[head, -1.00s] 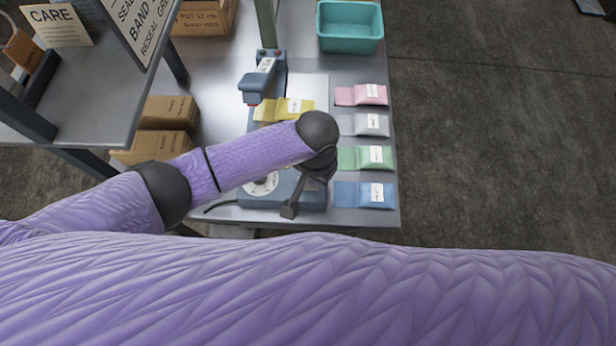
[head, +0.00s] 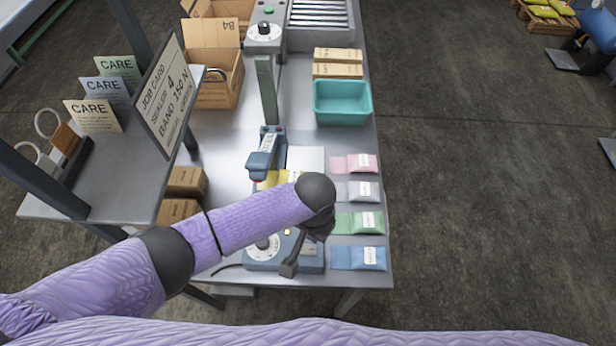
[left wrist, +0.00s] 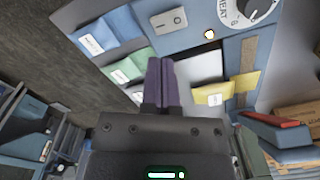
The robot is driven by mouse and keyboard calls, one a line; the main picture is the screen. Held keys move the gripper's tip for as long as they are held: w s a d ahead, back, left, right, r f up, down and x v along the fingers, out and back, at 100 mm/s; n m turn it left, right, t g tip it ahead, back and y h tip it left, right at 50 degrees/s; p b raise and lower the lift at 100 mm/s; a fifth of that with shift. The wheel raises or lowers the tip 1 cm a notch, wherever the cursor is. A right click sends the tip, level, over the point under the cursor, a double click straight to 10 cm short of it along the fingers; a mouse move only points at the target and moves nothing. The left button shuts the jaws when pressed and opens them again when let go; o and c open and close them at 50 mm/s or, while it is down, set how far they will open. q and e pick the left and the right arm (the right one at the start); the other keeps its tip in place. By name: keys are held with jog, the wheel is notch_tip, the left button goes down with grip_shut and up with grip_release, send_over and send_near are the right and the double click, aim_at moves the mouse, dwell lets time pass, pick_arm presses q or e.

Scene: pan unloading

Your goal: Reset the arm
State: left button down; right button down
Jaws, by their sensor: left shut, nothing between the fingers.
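My left arm comes in from the left, and its gripper (head: 289,269) hangs over the near part of the blue-grey sealer (head: 312,265) with its dial. In the left wrist view the two purple fingers (left wrist: 161,82) are shut together with nothing between them. A yellow packet (head: 268,181) lies by the sealer's far end, partly hidden by my arm. It also shows in the left wrist view (left wrist: 230,92), apart from the fingers. Pink (head: 354,163), grey (head: 350,191), green (head: 359,223) and blue (head: 358,258) packets lie in a column along the bench's right side. My right gripper is out of view.
A teal bin (head: 342,103) stands behind the packets. Open cardboard boxes (head: 216,82) stand at the back left. A raised shelf (head: 125,172) with cards and a job card sign (head: 163,95) flanks my left arm.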

pick_arm(q)
jog(key=s+d+r+h, duration=0.3)
jog(key=s+r+h, duration=0.1)
jog(key=s, duration=0.1)
jog(key=s+a+r+n+t+y, duration=0.2)
jog(key=s+a, duration=0.1)
jog(key=a, duration=0.6)
jog(key=s+a+r+n+t+y, duration=0.1)
jog(key=s+a+n+y, duration=0.15)
jog(key=a, duration=0.65)
notch_tip(320, 180, down, 31)
jog(key=s+g+b, duration=0.1)
jog(key=s+b, duration=0.2)
jog(key=b, duration=1)
jog(key=s+a+f+b, duration=0.1)
jog(key=s+f+b, duration=0.4)
jog(key=f, duration=0.4)
jog(key=s+a+f+m+g+b, duration=0.1)
jog(key=s+f+b, duration=0.3)
jog(key=s+f, duration=0.4)
notch_tip(320, 180, down, 2)
jog(key=shift+a+f+b, duration=0.15)
jog(key=shift+a+b, duration=0.2)
jog(key=shift+a, duration=0.1)
